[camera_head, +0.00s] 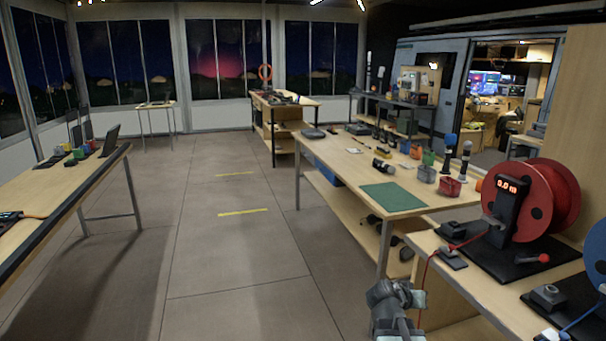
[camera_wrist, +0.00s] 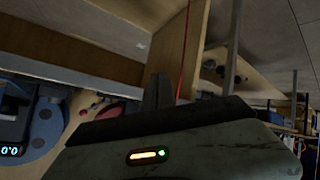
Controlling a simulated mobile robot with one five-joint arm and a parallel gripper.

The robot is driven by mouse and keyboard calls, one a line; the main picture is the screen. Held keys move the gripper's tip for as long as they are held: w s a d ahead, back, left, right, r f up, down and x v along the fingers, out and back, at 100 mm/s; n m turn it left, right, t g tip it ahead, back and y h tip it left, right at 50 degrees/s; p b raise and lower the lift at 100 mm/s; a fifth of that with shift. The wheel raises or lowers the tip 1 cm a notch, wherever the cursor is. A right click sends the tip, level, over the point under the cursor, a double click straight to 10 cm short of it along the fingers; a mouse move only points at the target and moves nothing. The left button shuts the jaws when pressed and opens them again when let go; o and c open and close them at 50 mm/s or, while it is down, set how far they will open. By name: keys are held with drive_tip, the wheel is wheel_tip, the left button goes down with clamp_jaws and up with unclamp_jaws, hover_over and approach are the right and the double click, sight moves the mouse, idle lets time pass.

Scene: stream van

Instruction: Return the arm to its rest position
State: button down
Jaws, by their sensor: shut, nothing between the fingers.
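My arm shows at the bottom of the head view, in front of the near wooden bench (camera_head: 447,287), low beside its left edge. My gripper (camera_head: 405,300) is shut and empty there. In the wrist view my gripper (camera_wrist: 160,90) shows as dark fingers close together above a grey housing with a small lit strip. The wrist picture is tilted and shows the bench's side and a hanging red cord (camera_wrist: 186,55) just beyond the fingers. I see no contact with the bench, but the gap is hard to judge.
A red cable reel (camera_head: 545,200) with a lit display stands on the near bench. A green mat (camera_head: 393,196), cups and microphones lie on the long table behind. The left table (camera_head: 60,205) stands apart. The floor (camera_head: 230,250) between the tables is clear.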

drive_tip(key=s+a+f+n+g+y, duration=0.3)
drive_tip(key=s+a+f+y, duration=0.3)
drive_tip(key=a, duration=0.4)
drive_tip(key=s+a+f+n+g+y, duration=0.25)
drive_tip(key=s+a+f+g, duration=0.2)
drive_tip(key=s+a, duration=0.4)
wheel_tip(320, 180, up, 19)
drive_tip(key=w+a+p, duration=0.1)
drive_tip(key=p, duration=1.8)
drive_tip(key=shift+w+a+t, duration=0.2)
drive_tip(key=shift+w+t, duration=0.05)
drive_tip(key=shift+t, duration=0.2)
